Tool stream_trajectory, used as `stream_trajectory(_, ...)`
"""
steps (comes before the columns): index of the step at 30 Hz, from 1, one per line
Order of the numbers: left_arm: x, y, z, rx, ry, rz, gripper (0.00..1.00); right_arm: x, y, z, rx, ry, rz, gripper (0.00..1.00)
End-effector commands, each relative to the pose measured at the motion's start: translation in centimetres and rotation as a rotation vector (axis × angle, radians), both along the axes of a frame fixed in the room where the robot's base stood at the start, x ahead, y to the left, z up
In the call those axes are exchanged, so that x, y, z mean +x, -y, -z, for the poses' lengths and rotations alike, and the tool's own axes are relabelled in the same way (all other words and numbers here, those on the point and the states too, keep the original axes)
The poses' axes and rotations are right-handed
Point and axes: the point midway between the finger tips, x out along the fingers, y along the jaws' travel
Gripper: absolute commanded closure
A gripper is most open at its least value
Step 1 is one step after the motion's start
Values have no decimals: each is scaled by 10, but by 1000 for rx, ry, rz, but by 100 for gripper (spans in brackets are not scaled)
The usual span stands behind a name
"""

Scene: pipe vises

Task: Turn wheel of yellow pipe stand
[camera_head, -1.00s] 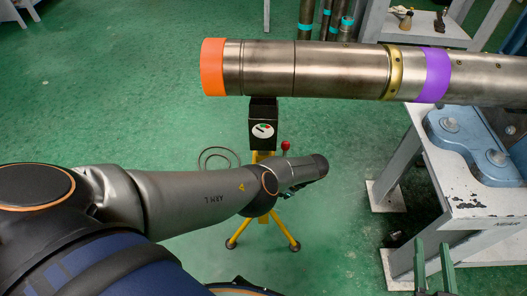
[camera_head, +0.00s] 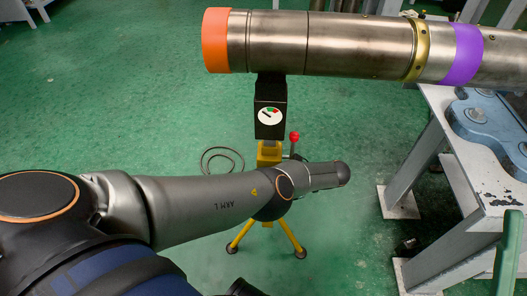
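The yellow pipe stand (camera_head: 267,153) stands on the floor under the overhanging pipe (camera_head: 340,43). Its black head with a round gauge (camera_head: 269,116) is just below the pipe, and yellow legs spread below my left arm. A red knob (camera_head: 295,136) on a dark stem shows right of the yellow post. The rest of the wheel or handle is not clearly visible. My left arm crosses in front of the stand, with its tip right of the post; I see no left gripper fingers.
The steel pipe has an orange end cap (camera_head: 215,41), a brass ring (camera_head: 418,48) and a purple band (camera_head: 463,55). A grey bench (camera_head: 492,187) with a blue vise (camera_head: 490,118) stands at right. A thin hose loop (camera_head: 221,160) lies on the green floor.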

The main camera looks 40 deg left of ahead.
Motion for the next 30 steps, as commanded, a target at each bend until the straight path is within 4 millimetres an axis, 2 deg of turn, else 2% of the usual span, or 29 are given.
stream_trajectory(1, -1, 0, 6, 11, -11, 2, 100, 0, -1, 10, 2, -4, -6, 56)
stream_trajectory(9, -3, -2, 3, 79, -52, 1, 100, 1, -2, 26, 17, -25, -24, 56)
stream_trajectory(25, -3, -3, 0, 94, -60, 0, 100, 2, -3, 28, 16, -30, -29, 56)
stream_trajectory(26, -3, -3, 0, 94, -60, 0, 59, 2, -3, 28, 16, -30, -29, 56)
stream_trajectory(30, -3, -3, -1, 96, -60, 0, 43, 2, -3, 28, 16, -29, -30, 56)
